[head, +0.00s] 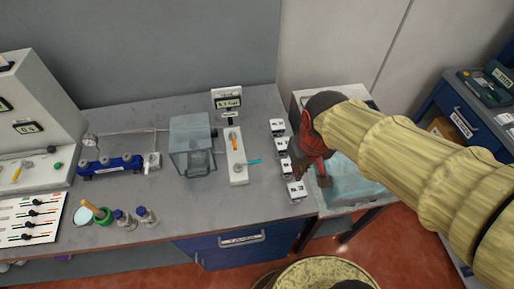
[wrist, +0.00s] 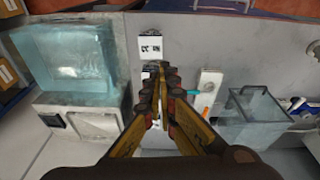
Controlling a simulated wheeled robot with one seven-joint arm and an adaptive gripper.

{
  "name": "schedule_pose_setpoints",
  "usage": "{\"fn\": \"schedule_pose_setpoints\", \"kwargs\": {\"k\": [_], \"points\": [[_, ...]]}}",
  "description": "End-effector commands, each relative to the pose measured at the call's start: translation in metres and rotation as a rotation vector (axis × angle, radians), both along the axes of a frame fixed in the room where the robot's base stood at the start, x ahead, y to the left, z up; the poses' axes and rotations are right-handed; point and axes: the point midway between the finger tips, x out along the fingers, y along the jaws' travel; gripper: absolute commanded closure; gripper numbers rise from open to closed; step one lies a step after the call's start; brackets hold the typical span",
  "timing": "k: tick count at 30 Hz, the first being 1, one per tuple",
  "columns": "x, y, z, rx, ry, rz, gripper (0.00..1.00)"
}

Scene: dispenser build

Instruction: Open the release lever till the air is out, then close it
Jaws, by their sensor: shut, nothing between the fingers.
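A white panel (head: 236,165) stands on the bench with a small display (head: 229,102) behind it; the display seems to show a bar reading, too small to read surely. The panel carries an orange lever (head: 234,143) lying along it and a teal lever (head: 248,162) sticking out to the right. I cannot tell which is the release lever. In the wrist view the panel (wrist: 209,84) and the teal lever (wrist: 192,92) are right of the fingers. My gripper (wrist: 164,72) is shut and empty, to the right of the panel, above the white blocks, apart from the levers.
A clear chamber (head: 191,146) stands left of the panel. Several white labelled blocks (head: 277,127) line the bench's right side. A pale blue tank (head: 356,181) is beyond them. A blue manifold (head: 110,165) and bottles (head: 146,215) are at left. The bench front is clear near the panel.

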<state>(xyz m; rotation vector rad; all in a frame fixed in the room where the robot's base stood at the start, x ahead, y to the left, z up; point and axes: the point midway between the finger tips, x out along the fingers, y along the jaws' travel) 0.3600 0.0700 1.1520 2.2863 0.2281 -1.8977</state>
Motion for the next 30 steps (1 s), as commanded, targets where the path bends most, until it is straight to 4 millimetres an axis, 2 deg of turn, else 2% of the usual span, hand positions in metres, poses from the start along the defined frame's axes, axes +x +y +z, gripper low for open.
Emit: {"fn": "schedule_pose_setpoints", "kwargs": {"k": [11,15,19,30], "points": [[0.088,0.07,-0.067,-0.044,0.049,0.036,1.0],[0.131,0.094,-0.088,-0.03,0.001,-0.004,1.0],[0.173,0.108,-0.072,0.022,-0.103,-0.074,1.0],[0.178,0.11,-0.07,0.047,-0.124,-0.126,1.0]]}}
